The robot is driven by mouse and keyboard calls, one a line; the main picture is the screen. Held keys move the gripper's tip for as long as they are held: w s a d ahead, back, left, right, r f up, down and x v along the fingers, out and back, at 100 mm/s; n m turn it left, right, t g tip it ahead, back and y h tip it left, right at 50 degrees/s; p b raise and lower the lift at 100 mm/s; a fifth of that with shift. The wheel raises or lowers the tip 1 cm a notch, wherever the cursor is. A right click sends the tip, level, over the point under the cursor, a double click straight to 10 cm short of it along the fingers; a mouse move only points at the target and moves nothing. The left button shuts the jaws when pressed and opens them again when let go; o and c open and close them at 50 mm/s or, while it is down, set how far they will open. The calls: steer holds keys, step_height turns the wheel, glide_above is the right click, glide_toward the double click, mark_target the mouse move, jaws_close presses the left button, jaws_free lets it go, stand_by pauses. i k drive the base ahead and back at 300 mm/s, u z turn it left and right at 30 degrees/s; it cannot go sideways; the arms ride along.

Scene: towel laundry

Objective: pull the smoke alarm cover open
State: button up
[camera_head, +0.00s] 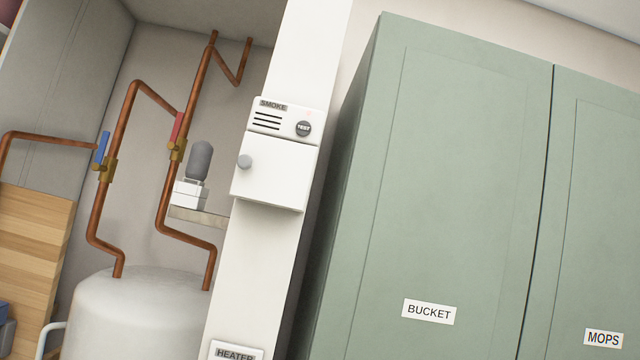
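The smoke alarm (285,117) is a white box on a white post near the middle of the picture. It has a SMOKE label, dark slots and a round dark TEST button (303,128) on its upper part. Its cover (277,175) is a white panel below, lying flat against the box, with a round grey knob (245,162) at its left edge. The cover looks closed. My gripper does not show in this view.
A green cabinet (450,180) labelled BUCKET and MOPS stands right of the post. To the left are copper pipes (116,150) with blue and red valve handles, a pale tank (135,305), and a grey-topped device (199,162) on a small shelf. A HEATER label (236,352) is below.

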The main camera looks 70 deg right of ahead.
mark_target(275, 171)
steer(key=z, duration=1.55)
steer(key=i, duration=0.6)
steer(key=u, duration=0.05)
steer(key=k, duration=0.55)
steer(key=z, duration=0.1)
